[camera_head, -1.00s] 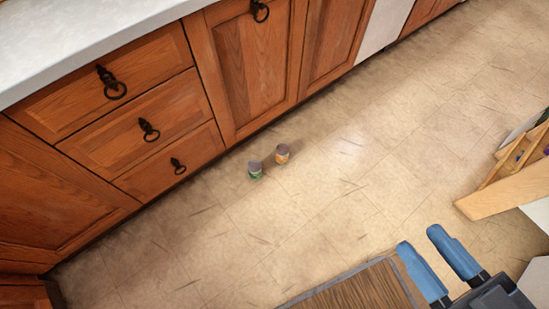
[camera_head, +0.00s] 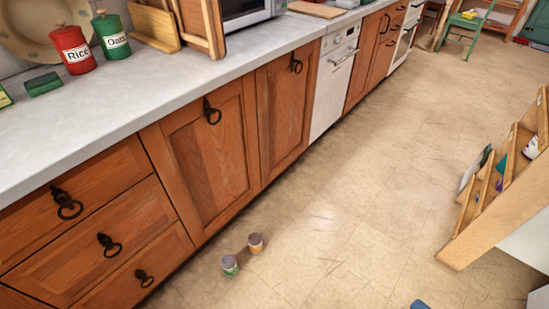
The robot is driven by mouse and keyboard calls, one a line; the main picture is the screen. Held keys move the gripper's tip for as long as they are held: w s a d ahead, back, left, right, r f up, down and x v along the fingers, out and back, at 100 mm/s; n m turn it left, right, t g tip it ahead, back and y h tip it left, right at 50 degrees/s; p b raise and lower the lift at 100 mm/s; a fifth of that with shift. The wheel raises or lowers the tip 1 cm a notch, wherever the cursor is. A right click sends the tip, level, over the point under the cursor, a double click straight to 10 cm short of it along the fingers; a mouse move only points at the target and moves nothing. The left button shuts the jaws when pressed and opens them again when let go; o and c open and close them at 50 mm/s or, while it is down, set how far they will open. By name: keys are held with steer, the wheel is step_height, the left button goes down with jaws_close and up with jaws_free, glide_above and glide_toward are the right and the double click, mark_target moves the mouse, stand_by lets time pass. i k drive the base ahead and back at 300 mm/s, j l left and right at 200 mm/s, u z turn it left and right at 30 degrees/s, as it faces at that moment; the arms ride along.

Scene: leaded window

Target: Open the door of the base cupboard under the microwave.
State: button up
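The microwave (camera_head: 248,10) stands on the counter at the top of the head view, partly cut off. Below the counter near it are two wooden cupboard doors, both shut. The right door (camera_head: 283,115) has a black ring handle (camera_head: 296,64) near its top and lies nearest below the microwave. The left door (camera_head: 204,160) has a similar ring handle (camera_head: 211,112). Only a small blue tip of my gripper (camera_head: 420,304) shows at the bottom edge, well away from the doors. The rest of it is out of frame, so its opening is hidden.
Drawers (camera_head: 95,240) are at left, a white dishwasher (camera_head: 333,85) at right. A wooden rack (camera_head: 500,195) stands at far right. Mid-floor is clear.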

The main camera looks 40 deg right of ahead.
mark_target(286, 85)
steer(key=i+l+z, duration=0.2)
steer(key=i+z, duration=0.5)
steer(key=i, duration=0.2)
